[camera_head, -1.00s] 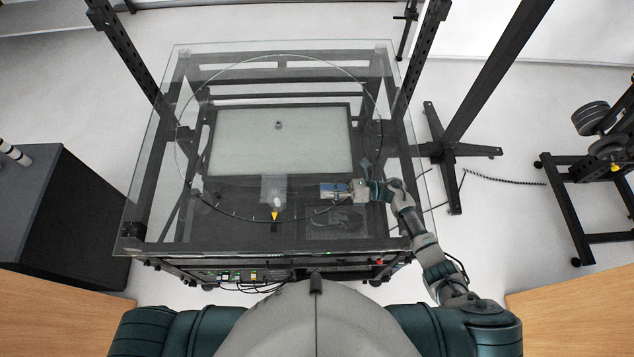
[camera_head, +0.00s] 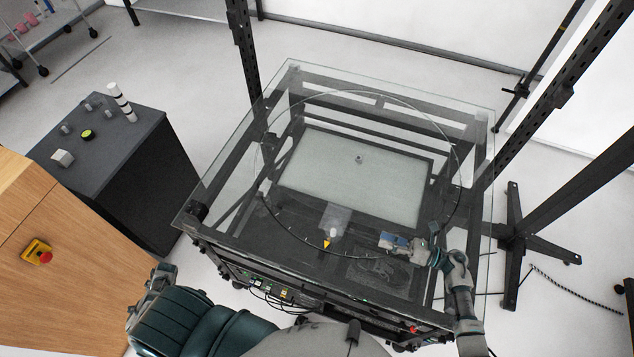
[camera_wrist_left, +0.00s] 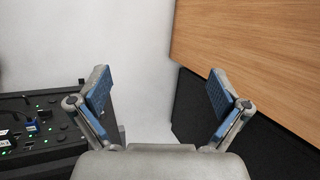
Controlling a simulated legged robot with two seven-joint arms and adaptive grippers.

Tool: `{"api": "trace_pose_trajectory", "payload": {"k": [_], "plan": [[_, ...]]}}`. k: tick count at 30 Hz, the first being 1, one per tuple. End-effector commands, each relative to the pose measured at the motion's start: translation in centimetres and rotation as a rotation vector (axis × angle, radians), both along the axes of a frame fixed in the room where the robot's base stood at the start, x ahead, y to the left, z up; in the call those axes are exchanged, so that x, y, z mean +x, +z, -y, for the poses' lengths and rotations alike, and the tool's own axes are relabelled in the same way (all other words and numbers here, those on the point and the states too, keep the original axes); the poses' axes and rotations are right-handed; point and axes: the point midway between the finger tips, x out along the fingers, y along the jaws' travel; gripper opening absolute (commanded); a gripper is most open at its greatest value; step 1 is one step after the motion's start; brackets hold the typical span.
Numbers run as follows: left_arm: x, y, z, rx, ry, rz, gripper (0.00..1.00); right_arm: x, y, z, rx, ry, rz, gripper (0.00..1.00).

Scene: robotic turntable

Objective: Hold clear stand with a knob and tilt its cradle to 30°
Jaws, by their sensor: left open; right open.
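The clear stand (camera_head: 336,216) is a small see-through piece near the front of the glass turntable. A pale knob (camera_head: 333,232) shows at its front, just above a yellow pointer (camera_head: 326,244). The angle of its cradle is too small to read. My right gripper (camera_head: 386,240), with blue finger pads, is open and empty, over the glass to the right of the stand and apart from it. My left gripper (camera_wrist_left: 160,82) is open and empty in the left wrist view, with floor between its fingers; the stand is not in that view.
The glass top (camera_head: 228,190) lies on a dark frame with uprights at the back. A dark cabinet (camera_head: 150,170) with buttons stands at left. A wooden panel (camera_head: 85,270) bears a red emergency button (camera_head: 45,257). A connector panel (camera_wrist_left: 40,130) is beside my left gripper.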

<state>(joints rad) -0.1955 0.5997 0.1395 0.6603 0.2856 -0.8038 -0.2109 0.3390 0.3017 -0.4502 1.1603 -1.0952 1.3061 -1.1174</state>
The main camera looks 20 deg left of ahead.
Motion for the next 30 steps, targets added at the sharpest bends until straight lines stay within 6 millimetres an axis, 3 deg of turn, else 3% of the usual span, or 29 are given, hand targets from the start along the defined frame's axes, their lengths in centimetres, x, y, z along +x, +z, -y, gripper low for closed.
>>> {"api": "trace_pose_trajectory", "payload": {"k": [1,3,9,13,15,17,20,24,30], "plan": [[0.6,2.4,-2.9,0.023,0.032,-0.001,1.00,0.0,0.0,0.1,0.001,-0.001,-0.001,0.42],[1.3,5.6,-6.2,0.040,0.081,-0.006,1.00,0.0,0.0,0.1,0.001,-0.001,-0.001,0.42],[3.6,15.9,-14.2,0.049,0.211,0.019,1.00,0.0,0.0,-0.2,-0.002,0.000,0.000,0.42],[6.8,23.1,-17.4,0.017,0.260,0.073,1.00,0.0,0.0,-0.4,-0.004,0.001,0.000,0.42],[9.8,26.6,-17.8,-0.019,0.255,0.115,1.00,0.0,0.0,-0.4,-0.004,0.001,0.000,0.42],[13.0,28.8,-17.2,-0.060,0.225,0.152,1.00,0.0,0.0,-0.4,-0.004,0.000,0.000,0.42],[18.9,30.6,-14.4,-0.131,0.138,0.200,1.00,0.0,0.0,-0.3,-0.004,0.000,0.000,0.42],[26.5,31.7,-8.8,-0.218,-0.008,0.245,1.00,0.0,0.0,0.0,0.000,0.000,0.000,0.42],[35.7,33.5,0.6,-0.328,-0.234,0.287,1.00,-0.1,0.0,0.2,0.001,-0.001,0.000,0.42]]}}
